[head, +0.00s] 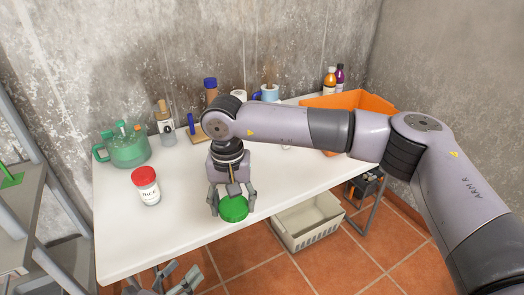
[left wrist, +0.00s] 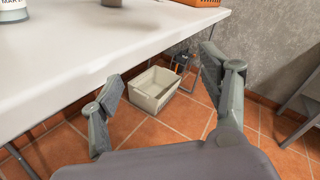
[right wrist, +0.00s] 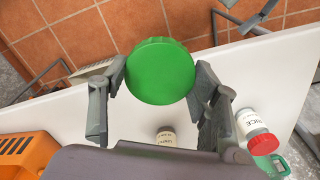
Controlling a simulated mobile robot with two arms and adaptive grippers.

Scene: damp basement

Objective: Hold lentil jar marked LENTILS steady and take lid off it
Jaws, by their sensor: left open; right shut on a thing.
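A green lid (head: 234,208) is between the fingers of my right gripper (head: 232,203), near the table's front edge. In the right wrist view my right gripper (right wrist: 158,85) is shut on the round lid (right wrist: 160,70); no jar body shows under it. A small jar (right wrist: 165,138) with a pale label stands further back on the table; the label seems to start with LENT but is too small to be sure. In the head view my right arm mostly covers that spot. My left gripper (head: 165,282) is open and empty, below the table's front edge, apart from any jar.
A RICE jar (head: 146,188) with a red lid stands left on the white table (head: 120,240). A green teapot (head: 125,146), bottles and a mug (head: 268,93) line the back. An orange crate (head: 350,100) is at right. A pale bin (head: 308,222) stands on the floor.

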